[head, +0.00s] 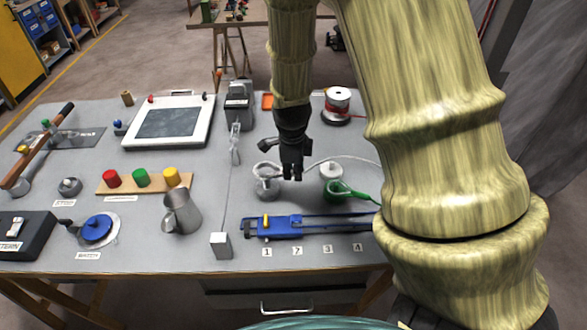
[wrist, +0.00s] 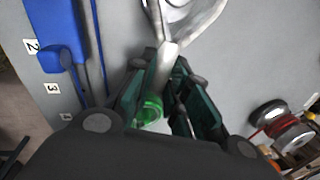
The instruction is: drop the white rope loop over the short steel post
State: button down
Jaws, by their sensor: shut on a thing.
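My gripper (head: 292,176) points down over the table's right half, with its fingers closed on the white rope. In the wrist view the rope's pale neck (wrist: 167,58) runs up from between the fingers (wrist: 158,95). The white rope loop (head: 265,166) hangs to the left of the gripper, at the short steel post (head: 267,187); it also shows at the top of the wrist view (wrist: 208,18). The loop overlaps the post's top in the head view. I cannot tell whether it is around the post or just above it. The rope's tail (head: 350,159) runs right behind my arm.
A white-topped post (head: 331,170) with a green rope (head: 347,192) stands just right of the gripper. A blue rail (head: 300,226) lies in front, a red-and-white spool (head: 337,104) behind. A steel jug (head: 181,212) and a thin line with a block (head: 221,245) are left.

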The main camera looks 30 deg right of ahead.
jog(key=shift+f+b, duration=0.45)
jog(key=shift+f, duration=2.45)
dwell(2.6)
jog(key=c, duration=1.3)
grip_release()
jog(key=shift+o, duration=0.5)
jog(key=o, duration=0.3)
jog(key=shift+r+p, duration=3.55)
jog(key=shift+r, duration=0.45)
